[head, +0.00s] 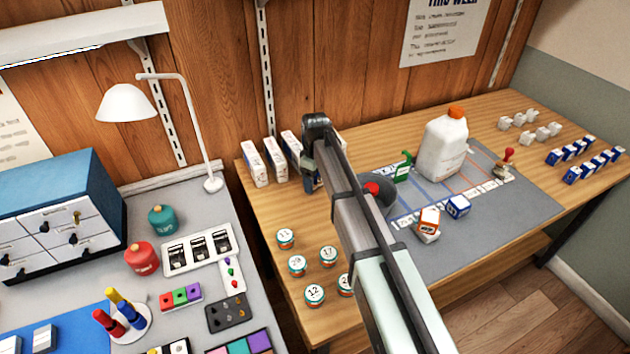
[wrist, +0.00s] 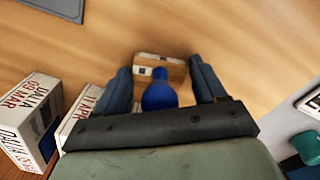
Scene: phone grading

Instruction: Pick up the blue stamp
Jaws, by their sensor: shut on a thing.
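The blue stamp (wrist: 158,96) shows in the wrist view between my two fingers, with a rounded blue handle and a pale wooden block at its far end. My gripper (wrist: 160,78) is shut on it, one dark finger on each side. I cannot tell whether the block touches the table. In the head view my gripper (head: 312,182) is low over the left back part of the wooden table, just right of the white boxes. The stamp is hidden there behind my arm.
White printed boxes (head: 254,163) stand close left of my gripper; one also shows in the wrist view (wrist: 32,115). Numbered jars (head: 286,238) stand nearer the front. A white bottle (head: 444,147) and a red-handled stamp (head: 509,154) are on the grey mat (head: 500,228) to the right.

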